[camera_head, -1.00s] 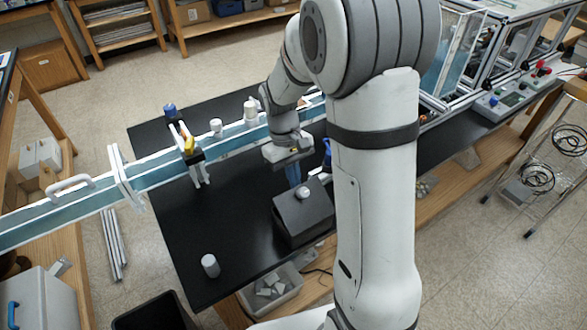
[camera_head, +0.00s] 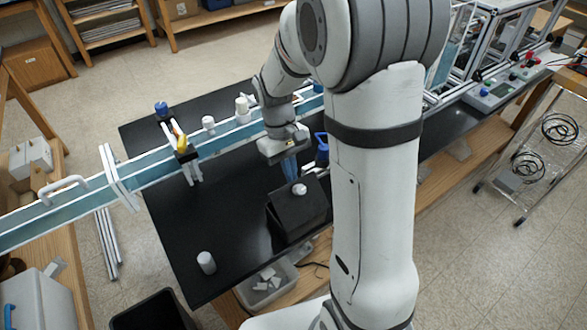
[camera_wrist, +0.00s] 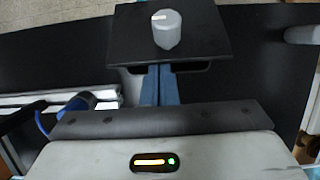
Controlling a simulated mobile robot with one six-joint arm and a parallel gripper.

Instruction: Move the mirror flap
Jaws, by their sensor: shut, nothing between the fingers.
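The mirror flap appears to be the dark panel with a pale knob on the black bench; it shows as a dark tilted shape (camera_head: 303,215) in the head view. In the wrist view the dark panel (camera_wrist: 205,35) lies at the top, with its grey-white knob (camera_wrist: 167,30) facing the camera. My gripper (camera_head: 290,172) is just behind the panel in the head view, with its blue fingers pointing down. In the wrist view the fingers (camera_wrist: 160,72) are together, empty, and end near the panel's lower edge. I cannot tell whether they touch it.
A long rail with pale blue panes (camera_head: 150,172) crosses the bench behind my gripper. A yellow-topped clamp (camera_head: 182,145) and white bottles (camera_head: 242,108) stand near it. The bench between cylinder and rail is clear.

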